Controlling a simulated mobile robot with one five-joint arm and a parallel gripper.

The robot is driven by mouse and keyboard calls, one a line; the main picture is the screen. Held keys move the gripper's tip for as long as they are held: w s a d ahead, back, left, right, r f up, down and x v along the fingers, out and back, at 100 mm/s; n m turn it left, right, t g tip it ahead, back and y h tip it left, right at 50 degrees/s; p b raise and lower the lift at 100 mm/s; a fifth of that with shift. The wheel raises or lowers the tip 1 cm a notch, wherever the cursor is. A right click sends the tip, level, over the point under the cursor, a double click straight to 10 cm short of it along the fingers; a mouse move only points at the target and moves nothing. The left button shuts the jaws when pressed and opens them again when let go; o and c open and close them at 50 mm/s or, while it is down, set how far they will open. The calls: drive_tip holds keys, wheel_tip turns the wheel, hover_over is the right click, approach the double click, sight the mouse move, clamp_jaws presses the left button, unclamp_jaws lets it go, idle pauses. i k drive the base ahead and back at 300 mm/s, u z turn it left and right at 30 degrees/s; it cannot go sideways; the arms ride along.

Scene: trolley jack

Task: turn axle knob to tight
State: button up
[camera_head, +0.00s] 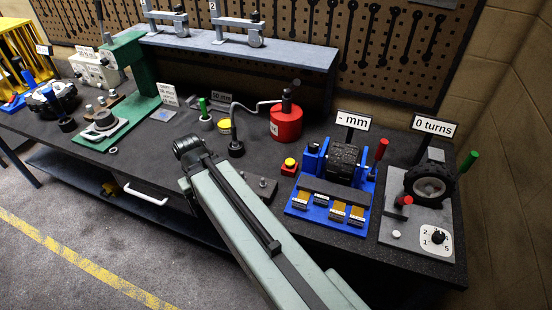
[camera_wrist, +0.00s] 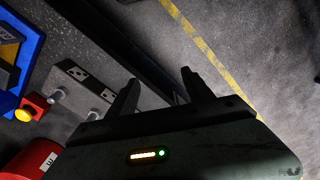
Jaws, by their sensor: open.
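No part is labelled as the axle knob, and I cannot tell for sure which it is. In the head view, a grey plate (camera_head: 386,226) at the bench's right end carries a black-tyred wheel (camera_head: 430,182), a green handle (camera_head: 468,161), a red knob (camera_head: 406,200) and a black dial knob (camera_head: 438,237) on a numbered white face. A sign (camera_head: 434,127) there reads "0 turns". My gripper (camera_wrist: 159,77) is open and empty in the wrist view, over the bench's front edge and the floor. It is not clearly seen in the head view, where my arm crosses the middle.
A blue fixture (camera_head: 323,212) with a "- mm" sign stands left of the grey plate. A red cylinder (camera_head: 286,124) and a yellow-topped red button (camera_head: 290,165) stand near my arm. A green press (camera_head: 138,75) is farther left. Open floor (camera_head: 60,270) lies in front.

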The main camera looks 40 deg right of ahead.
sight(313, 146)
drive_tip(key=z, duration=1.55)
drive_tip(key=k, duration=0.5)
drive_tip(key=u, duration=0.2)
drive_tip(key=i, duration=0.5)
